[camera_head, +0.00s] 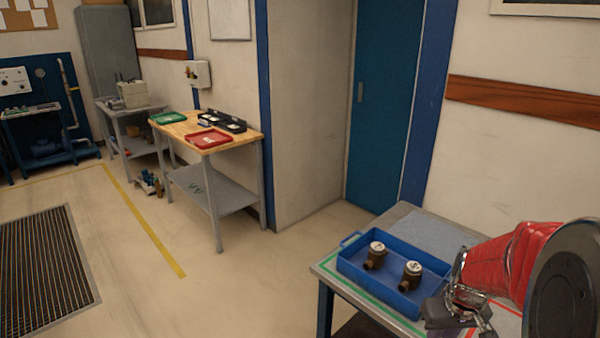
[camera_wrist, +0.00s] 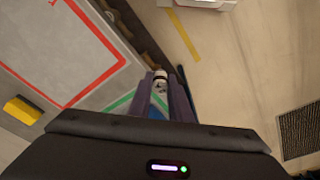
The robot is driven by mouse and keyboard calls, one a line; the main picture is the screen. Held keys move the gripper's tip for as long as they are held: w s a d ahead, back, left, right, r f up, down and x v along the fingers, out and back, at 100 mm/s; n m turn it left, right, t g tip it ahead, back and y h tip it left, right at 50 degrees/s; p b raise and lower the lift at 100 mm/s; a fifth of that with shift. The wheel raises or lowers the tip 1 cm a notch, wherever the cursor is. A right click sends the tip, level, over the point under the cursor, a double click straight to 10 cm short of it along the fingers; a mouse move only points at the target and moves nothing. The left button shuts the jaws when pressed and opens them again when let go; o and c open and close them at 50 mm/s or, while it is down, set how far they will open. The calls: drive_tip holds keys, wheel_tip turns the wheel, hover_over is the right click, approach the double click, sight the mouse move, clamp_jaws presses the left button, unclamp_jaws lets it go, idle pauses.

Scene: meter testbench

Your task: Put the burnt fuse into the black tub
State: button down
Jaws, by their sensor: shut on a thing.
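My gripper (camera_wrist: 160,90) is shut on a small whitish, cylinder-like piece with a dark band (camera_wrist: 160,77), which I take to be the burnt fuse. It sits between the two fingertips, and its lower part is hidden. In the head view my gripper (camera_head: 462,318) is at the lower right, by the near right side of the blue tray; the held piece cannot be made out there. A black open container (camera_head: 231,125) stands on the wooden-topped table at the back; it may be the black tub, but it is small in the picture.
A blue tray (camera_head: 349,271) with two brass meters (camera_head: 376,254) (camera_head: 411,275) stands on the near table. The wooden table (camera_head: 180,128) also bears a red tray (camera_head: 208,139) and a green tray (camera_head: 167,118). Open floor (camera_head: 240,285) lies between the tables. A yellow block (camera_wrist: 22,110) shows in the wrist view.

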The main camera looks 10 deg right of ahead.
drive_tip(key=w+a+f, duration=0.6)
drive_tip(key=a+f, duration=0.1)
drive_tip(key=a, duration=0.3)
drive_tip(key=w+a+f+n, duration=0.1)
drive_tip(key=w+a+f, duration=0.6)
drive_tip(key=a, duration=0.3)
drive_tip(key=shift+a+f, duration=0.3)
drive_tip(key=shift+f, duration=0.4)
